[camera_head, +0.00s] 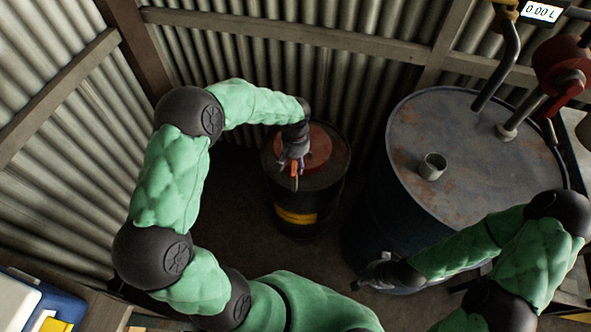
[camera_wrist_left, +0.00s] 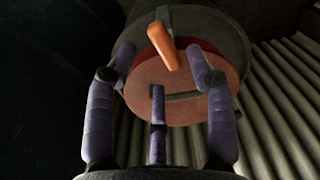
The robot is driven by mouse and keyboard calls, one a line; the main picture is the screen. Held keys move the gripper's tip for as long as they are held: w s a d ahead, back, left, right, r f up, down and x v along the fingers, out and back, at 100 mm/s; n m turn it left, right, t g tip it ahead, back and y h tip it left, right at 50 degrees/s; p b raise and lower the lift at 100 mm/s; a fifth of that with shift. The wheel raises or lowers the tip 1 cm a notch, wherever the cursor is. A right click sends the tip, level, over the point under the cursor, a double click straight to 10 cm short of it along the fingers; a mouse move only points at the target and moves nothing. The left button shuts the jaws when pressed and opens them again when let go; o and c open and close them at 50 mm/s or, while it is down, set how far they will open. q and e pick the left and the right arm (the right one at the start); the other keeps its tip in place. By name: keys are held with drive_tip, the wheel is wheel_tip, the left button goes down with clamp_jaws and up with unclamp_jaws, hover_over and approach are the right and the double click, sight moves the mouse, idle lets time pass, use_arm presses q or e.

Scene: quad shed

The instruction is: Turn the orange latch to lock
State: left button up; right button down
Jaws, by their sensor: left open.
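The orange latch (camera_head: 294,168) is on the dark drum (camera_head: 290,195) with a red round lid (camera_head: 318,146), in the middle of the head view. In the left wrist view the orange latch (camera_wrist_left: 163,46) stands out over the reddish lid (camera_wrist_left: 180,110), slightly tilted. My left gripper (camera_head: 292,160) is above the drum, at the latch. In the wrist view the left gripper (camera_wrist_left: 160,75) has its fingers spread, with the latch between and beyond the tips; I cannot tell whether they touch it. My right gripper (camera_head: 372,272) is low beside the large drum, and its fingers are too small and dark to judge.
A large rusty-topped drum (camera_head: 420,125) stands on the right, with a metal cup (camera_head: 432,166) and a red hand pump (camera_head: 562,68) on it. Corrugated walls (camera_head: 210,60) close in behind and to the left. A blue and white box (camera_head: 30,305) is at the lower left.

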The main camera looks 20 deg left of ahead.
sight(295, 170)
use_arm(q)
drive_tip(key=shift+f+b, duration=0.5)
drive_tip(key=shift+f, duration=1.55)
